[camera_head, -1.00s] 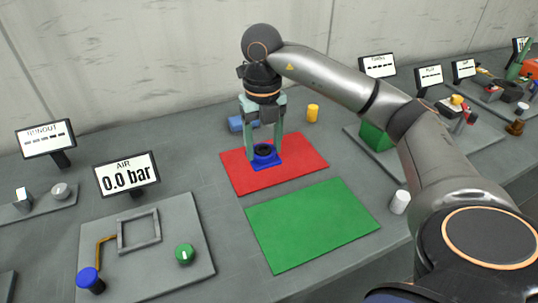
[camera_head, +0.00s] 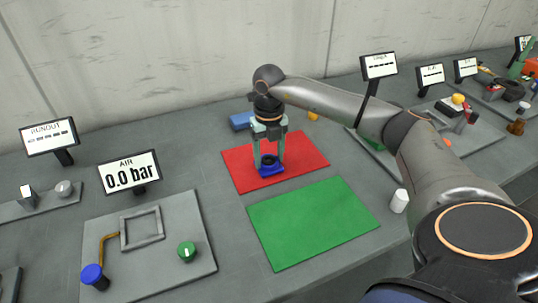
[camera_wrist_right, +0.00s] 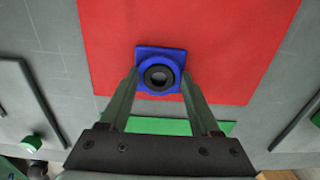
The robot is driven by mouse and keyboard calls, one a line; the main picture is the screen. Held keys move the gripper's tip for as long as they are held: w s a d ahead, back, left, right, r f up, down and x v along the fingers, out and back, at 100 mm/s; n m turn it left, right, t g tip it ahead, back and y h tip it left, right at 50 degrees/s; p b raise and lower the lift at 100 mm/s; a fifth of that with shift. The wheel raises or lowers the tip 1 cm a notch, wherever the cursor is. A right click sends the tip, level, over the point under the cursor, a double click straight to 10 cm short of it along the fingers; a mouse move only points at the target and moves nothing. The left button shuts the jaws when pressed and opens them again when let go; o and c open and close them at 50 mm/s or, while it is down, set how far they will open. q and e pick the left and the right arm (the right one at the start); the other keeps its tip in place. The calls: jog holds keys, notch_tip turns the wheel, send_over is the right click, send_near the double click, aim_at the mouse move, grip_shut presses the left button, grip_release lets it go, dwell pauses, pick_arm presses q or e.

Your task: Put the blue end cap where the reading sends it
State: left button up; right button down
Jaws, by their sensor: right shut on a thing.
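The blue end cap (camera_head: 271,169) has a square flange and a dark round opening. The right wrist view shows the cap (camera_wrist_right: 147,53) between the fingertips, over the red. The green mat (camera_head: 315,225) is empty, in front of the red one. The AIR display (camera_head: 130,172) reads 0.0 bar. My left gripper is out of view.
The plate below the AIR display carries a square frame (camera_head: 142,229), a green knob (camera_head: 187,251) and a blue knob (camera_head: 93,275). A blue cylinder (camera_head: 241,121) lies behind the red mat. A white cylinder (camera_head: 399,201) stands right of the green mat. More displays and fixtures are at right.

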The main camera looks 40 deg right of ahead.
jog(key=shift+f, duration=0.15)
jog(key=shift+c, duration=0.5)
grip_release()
notch_tip(320, 180, up, 12)
jog(key=shift+r, duration=0.2)
dwell(0.4)
